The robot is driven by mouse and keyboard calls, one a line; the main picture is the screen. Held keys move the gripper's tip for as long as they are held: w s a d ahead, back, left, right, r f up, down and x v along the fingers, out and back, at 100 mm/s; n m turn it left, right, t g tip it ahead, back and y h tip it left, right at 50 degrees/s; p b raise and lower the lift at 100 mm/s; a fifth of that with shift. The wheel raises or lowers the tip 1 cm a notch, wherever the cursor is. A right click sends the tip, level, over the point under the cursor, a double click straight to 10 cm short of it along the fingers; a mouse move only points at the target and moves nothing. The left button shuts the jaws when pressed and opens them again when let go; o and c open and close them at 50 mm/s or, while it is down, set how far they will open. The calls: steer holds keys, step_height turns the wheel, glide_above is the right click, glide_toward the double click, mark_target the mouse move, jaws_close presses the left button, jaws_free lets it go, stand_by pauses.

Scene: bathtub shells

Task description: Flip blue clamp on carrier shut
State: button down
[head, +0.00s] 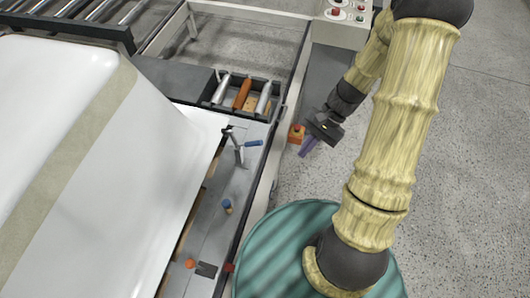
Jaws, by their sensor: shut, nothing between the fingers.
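A clamp with a blue handle (253,143) and grey metal arms stands on the grey carrier deck (207,228), beside the white shell. Its blue handle sticks out to the right, towards the carrier's edge rail. A metal arm reaches up and left towards the shell. Whether it touches the shell is too small to tell.
The large white shell (110,190) fills the left. A tray (217,102) of orange and silver cylinders lies behind the clamp.

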steer(key=w+f+m+t+y+b, duration=0.2)
steer(key=w+f+m+y+b, duration=0.1)
steer(key=f, duration=0.4)
steer(key=w+d+f+m+t+y+b, duration=0.1)
steer(key=w+f+m+t+y+b, duration=0.1)
steer(key=f, duration=0.5)
steer(key=w+f+m+t+y+b, duration=0.3)
steer(key=f+m+t+y+b, duration=0.1)
steer(key=y, duration=0.4)
step_height(320, 180, down, 3)
steer(key=m+b, duration=0.1)
steer(key=m, duration=0.1)
steer(key=shift+w+d+m, duration=0.15)
steer(key=shift+w+m, duration=0.15)
steer(key=shift+r, duration=0.15)
steer(key=r+p+x, duration=0.2)
steer(key=x, duration=1.1)
steer(key=shift+s+d+r, duration=0.2)
steer(key=shift+s+r, duration=0.05)
steer(key=shift+r, duration=0.05)
steer(key=shift+w+d+r+p, duration=0.1)
steer(key=shift+p, duration=0.3)
